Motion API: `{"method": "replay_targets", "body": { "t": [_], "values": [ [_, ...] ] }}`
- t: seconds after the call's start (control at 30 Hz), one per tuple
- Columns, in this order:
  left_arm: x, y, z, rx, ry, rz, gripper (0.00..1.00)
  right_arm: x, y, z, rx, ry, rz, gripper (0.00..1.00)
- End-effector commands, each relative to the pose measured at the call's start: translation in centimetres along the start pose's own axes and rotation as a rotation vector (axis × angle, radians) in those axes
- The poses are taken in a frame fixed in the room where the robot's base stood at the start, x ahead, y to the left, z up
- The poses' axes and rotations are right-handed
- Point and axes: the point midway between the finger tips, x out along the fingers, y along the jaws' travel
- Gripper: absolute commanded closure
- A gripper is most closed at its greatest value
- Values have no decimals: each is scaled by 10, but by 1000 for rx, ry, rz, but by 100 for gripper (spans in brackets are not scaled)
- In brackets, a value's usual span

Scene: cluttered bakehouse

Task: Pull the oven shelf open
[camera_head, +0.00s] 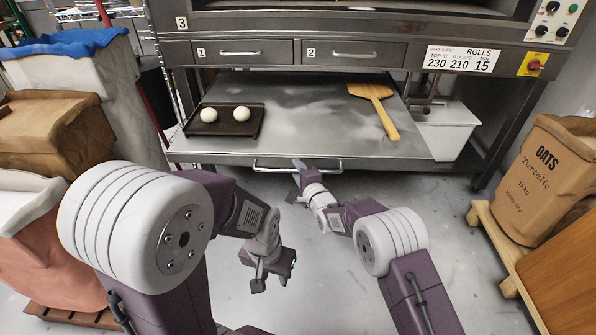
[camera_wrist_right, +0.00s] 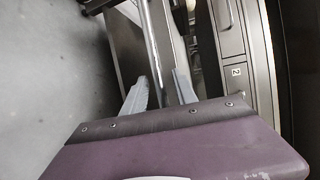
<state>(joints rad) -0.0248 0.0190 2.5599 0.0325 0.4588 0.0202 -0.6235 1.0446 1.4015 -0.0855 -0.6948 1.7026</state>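The oven shelf (camera_head: 290,105) is a grey metal slab below the drawers, its front edge facing me. It has a bar handle (camera_head: 262,167) along that edge. My right gripper (camera_head: 299,166) is at the handle, near its middle. In the right wrist view the handle bar (camera_wrist_right: 152,45) runs between the two grey fingertips (camera_wrist_right: 161,80), which stand apart with gaps visible beside the bar. My left gripper (camera_head: 271,284) hangs low over the floor, away from the shelf, with its fingers apart and nothing between them.
On the shelf lie a dark tray (camera_head: 225,130) with two pale rolls and a wooden peel (camera_head: 380,108). Sacks and a bin (camera_head: 95,90) stand at the left. An oats sack (camera_head: 540,180) on a pallet stands at the right. The floor (camera_head: 440,240) before the shelf is clear.

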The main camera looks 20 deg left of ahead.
Motion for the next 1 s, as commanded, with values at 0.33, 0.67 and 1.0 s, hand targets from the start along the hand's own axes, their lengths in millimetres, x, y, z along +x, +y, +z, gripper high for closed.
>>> {"method": "replay_targets", "body": {
  "t": [0.33,0.67,1.0],
  "values": [
    [-18,0,-2,0,0,0,64,-25,-5,0,0,0,3,66],
    [-1,0,0,0,-1,0,64,-79,6,-1,0,0,-3,66],
    [4,0,0,0,0,0,64,-91,0,0,0,0,0,66]
  ]
}}
